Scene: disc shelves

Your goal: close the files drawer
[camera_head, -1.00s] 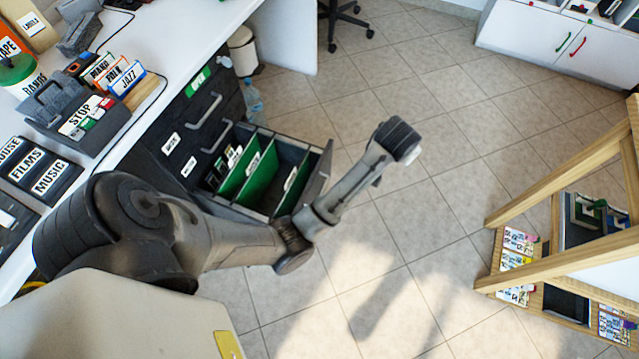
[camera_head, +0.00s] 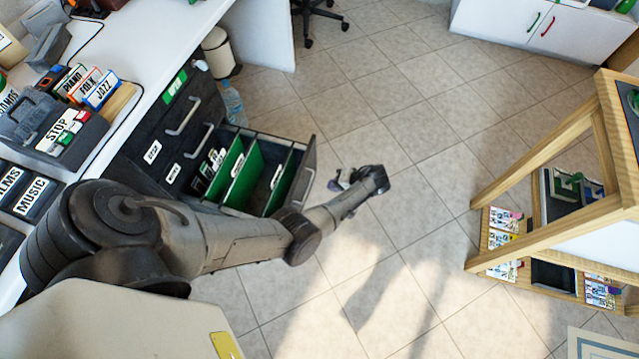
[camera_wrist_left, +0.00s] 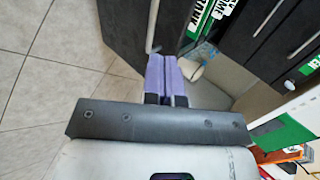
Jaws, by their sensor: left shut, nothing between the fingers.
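The files drawer (camera_head: 305,174) is pulled out of the dark cabinet under the white desk, with green dividers and labelled files inside. My left gripper (camera_head: 338,183) is just outside the drawer's front panel, over the floor, pointing back towards it. A small gap seems to separate them; I cannot tell whether they touch. In the left wrist view the purple fingers (camera_wrist_left: 165,76) are shut together with nothing between them. A dark panel with a grey handle (camera_wrist_left: 152,28) lies just beyond their tips. My right gripper is out of view.
The white desk (camera_head: 150,72) holds label boxes and a dark caddy (camera_head: 62,130). A bin (camera_head: 218,52) and a water bottle (camera_head: 233,103) stand beside the cabinet. A wooden-framed stand (camera_head: 545,150) is at the right. The tiled floor between is clear.

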